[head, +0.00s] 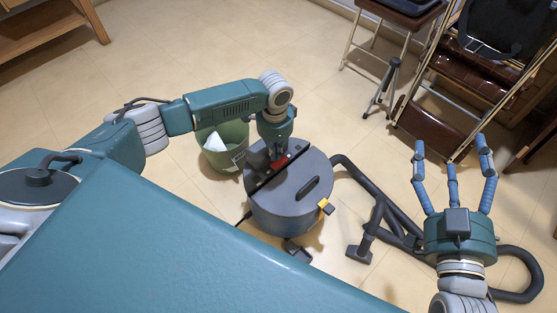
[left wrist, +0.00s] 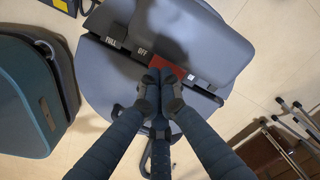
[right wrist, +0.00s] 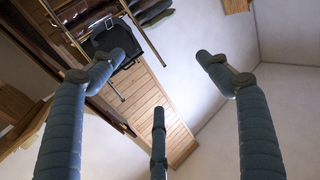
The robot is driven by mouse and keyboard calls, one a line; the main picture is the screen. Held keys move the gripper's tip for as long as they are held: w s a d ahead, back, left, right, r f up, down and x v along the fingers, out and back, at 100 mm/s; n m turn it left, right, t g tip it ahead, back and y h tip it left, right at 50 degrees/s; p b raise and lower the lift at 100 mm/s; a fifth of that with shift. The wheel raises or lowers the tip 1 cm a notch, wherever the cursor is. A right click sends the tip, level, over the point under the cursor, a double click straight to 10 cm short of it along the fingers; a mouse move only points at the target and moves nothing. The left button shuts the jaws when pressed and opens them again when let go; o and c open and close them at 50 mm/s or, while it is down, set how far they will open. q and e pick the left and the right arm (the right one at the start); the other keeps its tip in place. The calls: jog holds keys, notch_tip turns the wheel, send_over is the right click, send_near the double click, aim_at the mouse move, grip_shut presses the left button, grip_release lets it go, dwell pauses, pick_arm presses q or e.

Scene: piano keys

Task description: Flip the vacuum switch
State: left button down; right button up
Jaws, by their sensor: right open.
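The vacuum (head: 290,205) is a round grey canister standing on the floor in the middle of the head view. Its red switch (head: 279,163) is on the top, beside a dark slot. In the left wrist view the red switch (left wrist: 168,64) lies in a strip with the labels "FULL" and "OFF". My left gripper (head: 277,152) is over the vacuum's top, its fingertips (left wrist: 160,80) drawn together right at the red switch and partly covering it. I cannot tell whether they touch it. My right gripper (head: 452,150) is open and empty, fingers up, right of the vacuum.
A green bin (head: 225,150) with white paper stands just left of the vacuum. The black hose (head: 378,210) curls over the floor to the right, below my right gripper. A folding chair (head: 440,130) and a small tripod (head: 385,85) stand at the back right.

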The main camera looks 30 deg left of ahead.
aim_at(276, 165)
pick_arm(q)
jog(key=shift+r+p, duration=0.45)
jog(key=shift+p, duration=0.05)
jog(key=shift+r, duration=0.15)
jog(key=shift+r+p, duration=0.25)
jog(key=shift+p, duration=0.3)
jog(key=shift+r+p, duration=0.35)
jog(key=shift+p, duration=0.1)
jog(key=shift+r+p, duration=0.4)
jog(key=shift+p, duration=0.05)
pick_arm(e)
jog(key=s+d+f+g+h, duration=0.1)
jog(key=s+d+f+g, duration=0.1)
jog(key=s+f+g, duration=0.3)
jog(key=s+d+f+g+h, duration=0.1)
jog(key=s+d+f+g, duration=0.2)
jog(key=f, duration=1)
jog(key=shift+s+d+m+g+h, duration=0.15)
jog(key=shift+s+m+g+h, duration=0.2)
jog(key=shift+s+g, duration=1.2)
jog(key=shift+s+f+t, duration=0.1)
jog(key=shift+s+t, duration=0.15)
jog(key=shift+t, duration=0.1)
